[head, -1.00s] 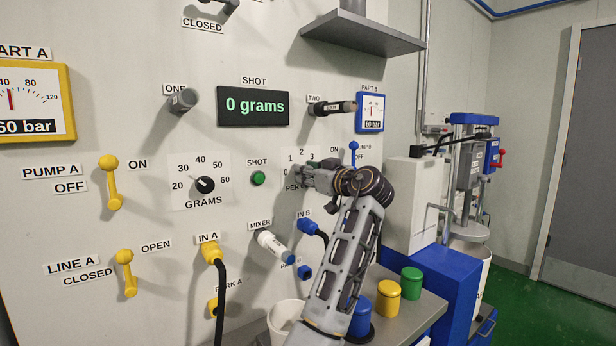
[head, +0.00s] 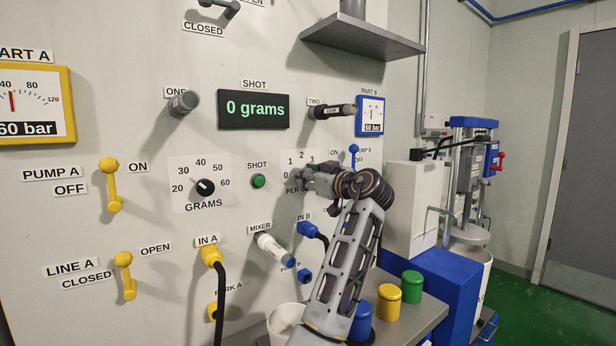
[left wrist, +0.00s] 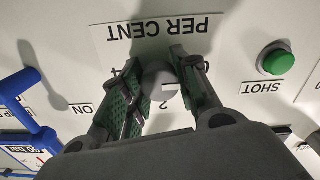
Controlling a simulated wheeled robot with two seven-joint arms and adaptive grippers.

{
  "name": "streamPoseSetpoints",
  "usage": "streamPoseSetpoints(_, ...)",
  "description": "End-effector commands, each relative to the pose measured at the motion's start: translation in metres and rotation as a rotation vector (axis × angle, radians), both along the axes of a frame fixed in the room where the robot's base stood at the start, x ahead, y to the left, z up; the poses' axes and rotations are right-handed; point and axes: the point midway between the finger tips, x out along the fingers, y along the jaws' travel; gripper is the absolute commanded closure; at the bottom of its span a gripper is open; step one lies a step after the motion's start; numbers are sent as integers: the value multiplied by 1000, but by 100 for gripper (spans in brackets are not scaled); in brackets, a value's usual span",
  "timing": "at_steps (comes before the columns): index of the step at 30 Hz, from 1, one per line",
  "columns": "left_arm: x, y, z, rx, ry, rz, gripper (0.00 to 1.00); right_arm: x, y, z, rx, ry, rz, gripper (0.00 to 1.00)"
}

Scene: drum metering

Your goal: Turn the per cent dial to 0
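The per cent dial (left wrist: 160,84) is a small grey knob below the inverted words PER CENT in the left wrist view. My left gripper (left wrist: 157,80) has its green-padded fingers on both sides of the knob and appears shut on it. A white mark shows on the knob, but I cannot read its setting for certain. The number 2 shows beside the knob; other numbers are partly covered. My right gripper is not in view.
The green SHOT button (head: 258,181) and the grams dial (head: 205,187) are left of my gripper. The blue pump B lever (head: 354,156) is close on the right. The mixer nozzle (head: 275,249) and blue IN B hose fitting (head: 308,229) jut out below.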

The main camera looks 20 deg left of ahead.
Motion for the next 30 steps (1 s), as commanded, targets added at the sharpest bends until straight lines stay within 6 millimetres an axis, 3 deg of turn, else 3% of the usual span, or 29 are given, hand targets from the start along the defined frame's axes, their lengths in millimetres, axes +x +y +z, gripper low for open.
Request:
streamPoseSetpoints(5, 1, 0, 4, -6, 4, 0, 50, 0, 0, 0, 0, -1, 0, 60)
streamPoseSetpoints(10, -1, 0, 23, -1, -7, 0, 50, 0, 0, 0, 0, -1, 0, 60)
streamPoseSetpoints(11, -1, 0, 28, -1, -10, -1, 45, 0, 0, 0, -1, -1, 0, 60)
streamPoseSetpoints(30, 0, 0, 87, 0, -4, 0, 45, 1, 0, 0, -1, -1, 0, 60)
